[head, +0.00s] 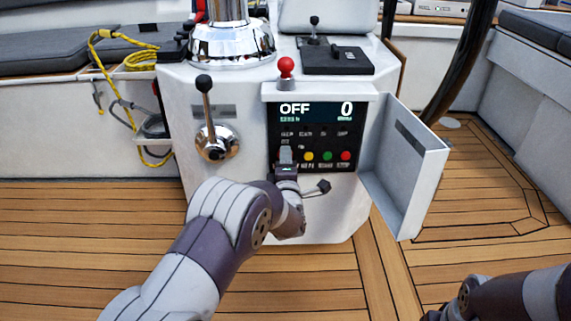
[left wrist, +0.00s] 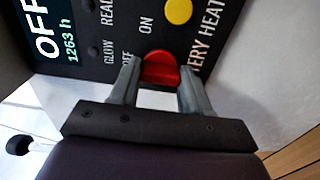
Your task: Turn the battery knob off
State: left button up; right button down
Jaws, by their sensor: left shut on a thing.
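The battery knob (left wrist: 161,68) is a red round knob at the lower left of the dark engine panel (head: 315,118). ON and OFF labels are printed beside it. My left gripper (head: 286,155) reaches the panel from below and hides the knob in the head view. In the left wrist view the two grey fingers of my left gripper (left wrist: 158,75) stand on either side of the knob, shut on it. Which label the knob points to cannot be told. The panel's display (head: 318,112) reads OFF and 0. My right gripper is out of view.
An open white door (head: 408,165) stands out at the panel's right. A chrome lever (head: 215,141) is on the left. Yellow, green and red buttons (head: 328,156) sit right of my gripper. A small black-ended lever (head: 318,188) is below. Teak floor (head: 90,235) is clear on the left.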

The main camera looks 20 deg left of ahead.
pick_arm(q)
jog(key=shift+f, duration=0.15)
dwell(0.3)
jog(key=o, duration=1.1)
jog(key=shift+c, duration=0.2)
jog(key=p+v, duration=0.6)
jog(key=v, duration=0.6)
jog(key=shift+s, duration=0.4)
jog(key=shift+d, duration=0.1)
